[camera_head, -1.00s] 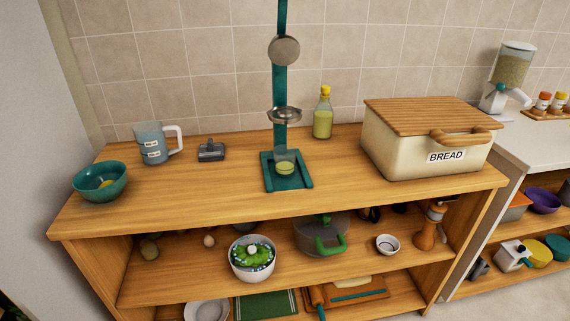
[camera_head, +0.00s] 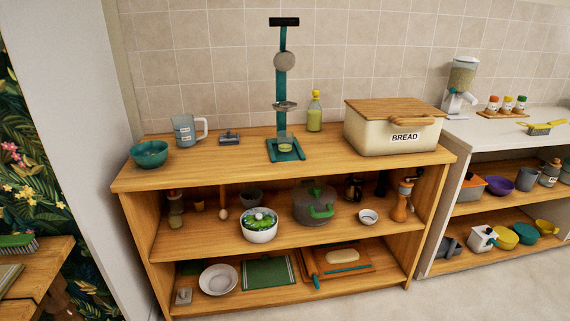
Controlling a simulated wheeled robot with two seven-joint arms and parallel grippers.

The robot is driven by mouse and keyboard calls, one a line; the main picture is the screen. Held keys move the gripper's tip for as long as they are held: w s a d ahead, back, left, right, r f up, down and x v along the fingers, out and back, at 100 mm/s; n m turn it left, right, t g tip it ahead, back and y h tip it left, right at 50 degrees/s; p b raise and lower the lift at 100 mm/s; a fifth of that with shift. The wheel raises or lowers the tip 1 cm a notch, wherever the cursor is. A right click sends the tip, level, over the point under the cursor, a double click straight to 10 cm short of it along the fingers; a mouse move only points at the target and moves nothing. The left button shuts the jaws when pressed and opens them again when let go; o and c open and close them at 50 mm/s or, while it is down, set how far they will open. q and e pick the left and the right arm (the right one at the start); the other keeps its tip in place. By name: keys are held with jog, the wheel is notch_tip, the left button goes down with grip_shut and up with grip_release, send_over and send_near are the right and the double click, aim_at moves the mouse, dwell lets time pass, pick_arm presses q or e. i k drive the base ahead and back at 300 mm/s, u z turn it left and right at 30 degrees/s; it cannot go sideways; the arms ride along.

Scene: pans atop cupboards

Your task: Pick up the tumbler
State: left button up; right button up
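A small clear glass with yellow-green contents, which looks like the tumbler (camera_head: 285,145), stands upright on the teal base of a tall press (camera_head: 282,84) on the wooden cupboard top. The press's metal cup sits just above the glass. Neither of my grippers shows in the head view, so I cannot tell how they stand relative to the glass.
On the wooden cupboard (camera_head: 235,173) stand a teal bowl (camera_head: 149,154), a measuring jug (camera_head: 184,131), a yellow-capped bottle (camera_head: 314,112) and a bread box (camera_head: 392,130). Floor is clear at lower right.

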aim_at(284, 138)
jog(key=u, duration=1.35)
jog(key=i, duration=0.95)
jog(key=z, duration=0.15)
